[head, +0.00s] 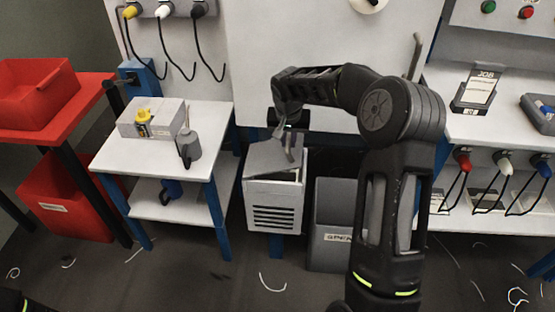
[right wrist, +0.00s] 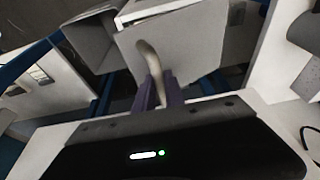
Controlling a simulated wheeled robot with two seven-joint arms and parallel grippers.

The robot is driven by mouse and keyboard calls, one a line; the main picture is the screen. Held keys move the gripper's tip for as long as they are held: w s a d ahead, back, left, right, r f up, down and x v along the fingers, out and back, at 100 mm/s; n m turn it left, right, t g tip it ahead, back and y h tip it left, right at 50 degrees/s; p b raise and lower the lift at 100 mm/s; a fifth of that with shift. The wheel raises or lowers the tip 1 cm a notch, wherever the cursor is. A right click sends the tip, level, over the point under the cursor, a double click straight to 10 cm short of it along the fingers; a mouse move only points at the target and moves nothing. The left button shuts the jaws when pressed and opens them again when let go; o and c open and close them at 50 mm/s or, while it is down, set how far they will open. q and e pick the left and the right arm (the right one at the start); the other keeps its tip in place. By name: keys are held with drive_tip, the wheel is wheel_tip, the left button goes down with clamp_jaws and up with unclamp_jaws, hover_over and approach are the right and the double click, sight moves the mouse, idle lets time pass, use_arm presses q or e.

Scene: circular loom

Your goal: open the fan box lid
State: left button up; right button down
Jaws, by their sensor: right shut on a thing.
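My right gripper (head: 291,143) is over the lid, shut on the lid's handle. In the right wrist view, the purple fingers (right wrist: 160,92) close around the curved pale handle (right wrist: 149,60), with the lid (right wrist: 192,48) behind it. A narrow gap shows along one lid edge. My left gripper is out of view.
An open grey bin (head: 330,215) stands right of the fan box. A white shelf (head: 500,130) is on the right. Loose threads lie on the floor.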

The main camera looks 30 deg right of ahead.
drive_tip(key=shift+w+r, duration=0.1)
drive_tip(key=w+a+r+p, duration=0.2)
drive_tip(key=a+r, duration=0.2)
drive_tip(key=shift+w+r+p, duration=0.2)
drive_tip(key=shift+w+p, duration=0.1)
drive_tip(key=shift+w, duration=0.1)
idle(0.4)
drive_tip(key=w+a+r+p, duration=0.2)
drive_tip(key=w+a, duration=0.1)
drive_tip(key=a, duration=0.2)
drive_tip(key=shift+w+r, duration=0.2)
drive_tip(key=shift+w, duration=0.2)
